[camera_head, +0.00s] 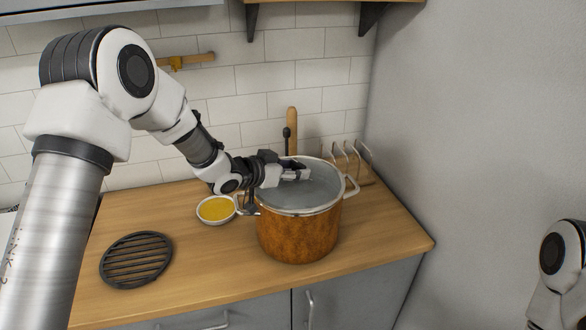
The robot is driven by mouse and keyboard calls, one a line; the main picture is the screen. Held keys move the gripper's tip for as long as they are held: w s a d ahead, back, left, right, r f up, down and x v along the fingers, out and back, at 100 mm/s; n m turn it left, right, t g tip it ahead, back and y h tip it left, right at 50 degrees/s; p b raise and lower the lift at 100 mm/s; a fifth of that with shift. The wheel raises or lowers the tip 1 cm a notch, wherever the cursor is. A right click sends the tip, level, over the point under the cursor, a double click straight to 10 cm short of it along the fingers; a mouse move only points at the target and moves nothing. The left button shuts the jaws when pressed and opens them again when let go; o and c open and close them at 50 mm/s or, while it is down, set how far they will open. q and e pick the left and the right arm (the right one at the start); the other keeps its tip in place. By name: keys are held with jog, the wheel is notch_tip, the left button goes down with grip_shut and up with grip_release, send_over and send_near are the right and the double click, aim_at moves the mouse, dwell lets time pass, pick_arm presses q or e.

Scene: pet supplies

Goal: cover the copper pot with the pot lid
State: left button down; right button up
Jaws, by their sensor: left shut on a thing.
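The copper pot (297,238) stands on the wooden counter, with a pale rim and side handles. The greyish pot lid (318,190) lies over its mouth, about level with the rim. I cannot tell whether the lid rests fully on the rim or sits slightly above it. My left gripper (300,173) reaches in from the left over the pot and is shut on the lid near its top. The fingers hide the lid's knob. My right arm shows only at the lower right edge; its gripper is out of view.
A small bowl with yellow contents (216,209) stands left of the pot. A dark round trivet (136,260) lies at the counter's left. A rack (352,160) and a wooden upright tool (292,130) stand behind the pot. A grey wall is at right. The counter front (220,275) is clear.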

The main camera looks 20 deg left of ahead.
dwell(0.3)
pick_arm(q)
jog(key=shift+c, duration=1.8)
grip_release()
jog(key=shift+f, duration=0.1)
jog(key=shift+s+a, duration=0.1)
jog(key=v, duration=1.1)
jog(key=shift+s+r, duration=0.2)
jog(key=shift+s, duration=0.1)
jog(key=shift+a, duration=0.1)
